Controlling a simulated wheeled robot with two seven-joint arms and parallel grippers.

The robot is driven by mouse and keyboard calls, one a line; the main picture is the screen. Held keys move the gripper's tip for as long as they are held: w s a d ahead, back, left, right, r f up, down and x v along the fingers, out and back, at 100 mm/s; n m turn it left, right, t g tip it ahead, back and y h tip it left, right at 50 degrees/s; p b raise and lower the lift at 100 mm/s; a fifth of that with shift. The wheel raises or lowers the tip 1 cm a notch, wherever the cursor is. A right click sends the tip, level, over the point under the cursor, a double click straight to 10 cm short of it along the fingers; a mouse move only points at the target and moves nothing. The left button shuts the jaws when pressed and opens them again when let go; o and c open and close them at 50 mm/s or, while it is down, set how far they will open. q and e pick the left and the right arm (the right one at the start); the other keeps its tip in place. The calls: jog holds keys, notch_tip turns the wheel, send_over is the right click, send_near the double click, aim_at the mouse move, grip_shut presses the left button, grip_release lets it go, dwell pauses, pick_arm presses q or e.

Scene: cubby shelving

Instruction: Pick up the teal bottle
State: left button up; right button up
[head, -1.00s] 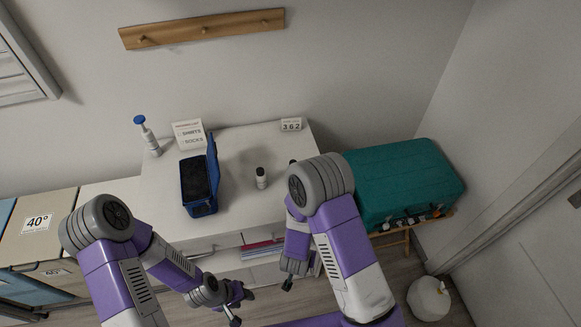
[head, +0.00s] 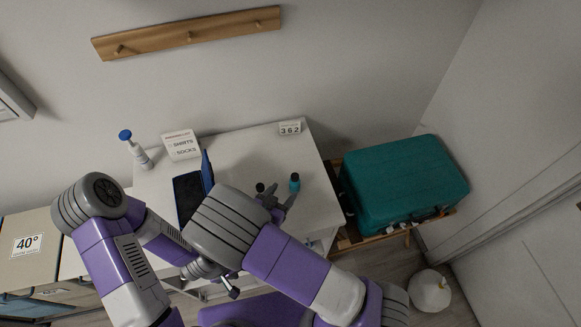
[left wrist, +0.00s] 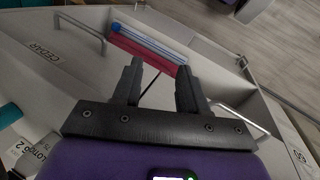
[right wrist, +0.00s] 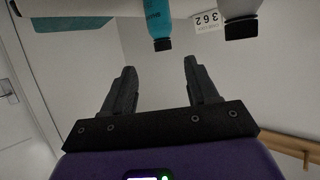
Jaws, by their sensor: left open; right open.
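The teal bottle (head: 295,185) with a black cap stands upright near the right side of the white dresser top. It shows upside down at the top of the right wrist view (right wrist: 158,20). My right gripper (head: 281,199) is open and empty, just to the left of and nearer than the bottle in the head view. In the right wrist view the bottle is beyond the open fingers (right wrist: 157,75), apart from them. My left gripper (head: 232,288) is open and empty, low in front of the dresser; the left wrist view shows its fingers (left wrist: 157,82) spread.
A second bottle, white with a black cap (right wrist: 241,27), stands near the teal one and is mostly hidden in the head view. A dark case (head: 187,193), pump bottle (head: 137,152), sign (head: 181,146) and calendar block (head: 290,128) share the dresser. A teal suitcase (head: 400,180) sits right.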

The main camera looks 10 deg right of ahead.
aim_at(294, 177)
jog(key=x, duration=0.3)
jog(key=shift+w+d+r, duration=0.1)
jog(key=shift+w+r, duration=0.05)
jog(key=x, duration=0.4)
jog(key=shift+w, duration=0.3)
grip_shut()
